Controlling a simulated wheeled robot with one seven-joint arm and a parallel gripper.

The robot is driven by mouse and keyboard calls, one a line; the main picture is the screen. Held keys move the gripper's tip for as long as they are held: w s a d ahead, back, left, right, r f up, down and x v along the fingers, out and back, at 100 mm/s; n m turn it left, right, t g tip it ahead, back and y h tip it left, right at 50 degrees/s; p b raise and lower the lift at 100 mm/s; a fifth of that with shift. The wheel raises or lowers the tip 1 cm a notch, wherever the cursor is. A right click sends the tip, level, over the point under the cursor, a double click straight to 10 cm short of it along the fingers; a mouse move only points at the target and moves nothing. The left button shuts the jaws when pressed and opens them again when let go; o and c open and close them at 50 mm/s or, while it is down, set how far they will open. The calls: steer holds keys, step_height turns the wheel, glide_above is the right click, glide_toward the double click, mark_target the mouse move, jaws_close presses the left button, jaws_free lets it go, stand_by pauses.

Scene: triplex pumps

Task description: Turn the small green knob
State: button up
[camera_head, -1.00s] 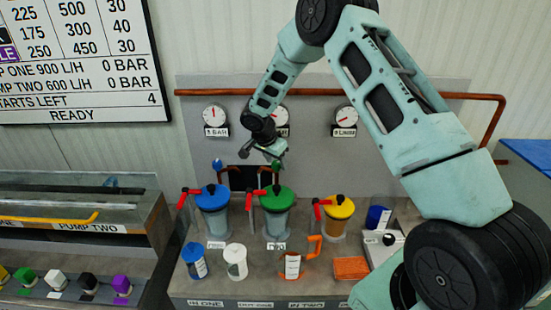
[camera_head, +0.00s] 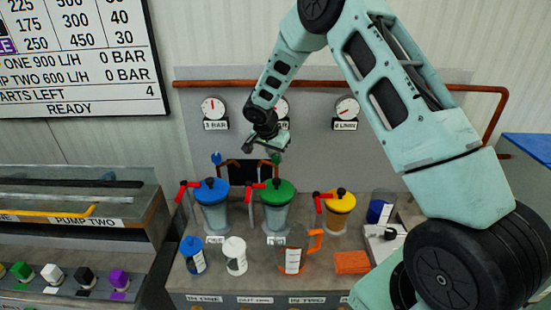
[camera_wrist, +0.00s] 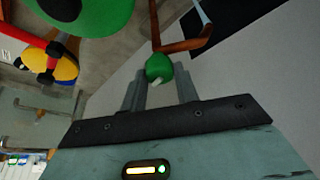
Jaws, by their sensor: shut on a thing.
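The small green knob (camera_wrist: 159,69) is round with a small white mark, and it sits at the end of a copper pipe. In the wrist view it is between the two grey fingers of my gripper (camera_wrist: 160,78), which are shut on it. In the head view the knob (camera_head: 276,158) shows just below my gripper (camera_head: 276,151), behind the green-lidded canister (camera_head: 278,211). My fingers are partly hidden there by the wrist.
A blue-lidded canister (camera_head: 212,213) and a yellow-lidded canister (camera_head: 339,216), with red handles beside the lids, stand near the green one. A small blue knob (camera_head: 216,158) is to the left. Gauges (camera_head: 213,108) hang on the panel behind.

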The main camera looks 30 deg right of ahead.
steer(key=n+t+b, duration=0.1)
steer(key=n+b, duration=0.2)
steer(key=shift+s+f+n+y, duration=0.1)
steer(key=shift+f+n+y, duration=0.05)
steer(key=shift+n+y, duration=0.2)
steer(key=n, duration=0.1)
steer(key=n+t+y, duration=0.1)
steer(key=n, duration=0.1)
steer(key=shift+d+r+n, duration=0.15)
steer(key=shift+r+n, duration=0.05)
steer(key=shift+n, duration=0.05)
steer(key=n+y+p, duration=0.1)
steer(key=n+p, duration=0.1)
steer(key=n+y+p, duration=0.1)
steer(key=n, duration=0.1)
steer(key=shift+s+d+r+t+p, duration=0.1)
steer(key=shift+r+t+p, duration=0.1)
steer(key=shift+t+p, duration=0.15)
steer(key=n+p, duration=0.2)
steer(key=shift+n+y, duration=0.3)
steer(key=shift+y, duration=0.05)
steer(key=shift+f+n+y+p, duration=0.25)
steer(key=shift+n+p, duration=0.45)
steer(key=shift+p, duration=0.35)
steer(key=o, duration=1)
steer(key=shift+c, duration=0.2)
